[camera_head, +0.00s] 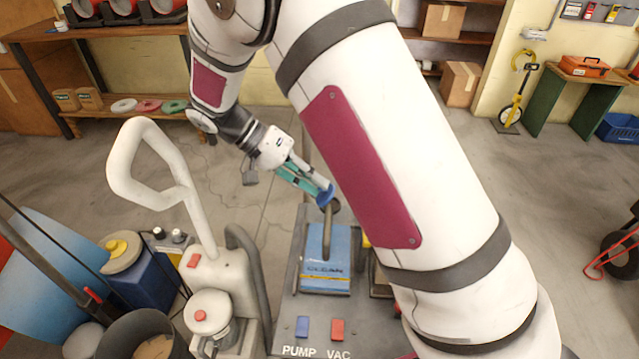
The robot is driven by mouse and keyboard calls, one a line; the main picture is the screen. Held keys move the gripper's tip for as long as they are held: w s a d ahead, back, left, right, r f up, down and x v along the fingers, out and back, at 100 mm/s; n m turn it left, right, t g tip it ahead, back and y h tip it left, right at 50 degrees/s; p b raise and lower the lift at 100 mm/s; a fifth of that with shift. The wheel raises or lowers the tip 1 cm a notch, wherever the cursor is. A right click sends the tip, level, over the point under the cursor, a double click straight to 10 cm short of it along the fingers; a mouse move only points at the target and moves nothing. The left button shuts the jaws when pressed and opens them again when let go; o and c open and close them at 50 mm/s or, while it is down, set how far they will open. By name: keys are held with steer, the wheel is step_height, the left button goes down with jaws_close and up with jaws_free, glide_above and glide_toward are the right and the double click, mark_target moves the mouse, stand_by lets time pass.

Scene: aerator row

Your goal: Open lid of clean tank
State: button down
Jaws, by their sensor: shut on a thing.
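The clean tank (326,282) is set in the dark deck of a machine in the lower middle. Its blue lid (327,245) carries partly legible lettering and has a yellow stripe near its front edge. My gripper (325,194) reaches down from the upper left to the far end of the lid. Its blue fingertips are shut on what looks like a slim upright handle (328,219) there. The exact contact is small and partly hidden. I cannot clearly tell whether the lid is raised.
PUMP (302,327) and VAC (337,329) switches sit on the near deck. A white-handled machine (205,245) stands close on the left, with a blue canister (140,275) beside it. My large arm link covers the right of the tank. Open floor lies beyond.

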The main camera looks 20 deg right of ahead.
steer(key=shift+w+a+f+g+h+b, duration=0.2)
steer(key=shift+a+g+h+b, duration=0.4)
steer(key=shift+h, duration=0.5)
steer(key=c, duration=1.5)
jaws_free()
steer(key=shift+c, duration=0.2)
steer(key=shift+r, duration=0.1)
step_height(320, 180, up, 10)
steer(key=shift+a, duration=0.1)
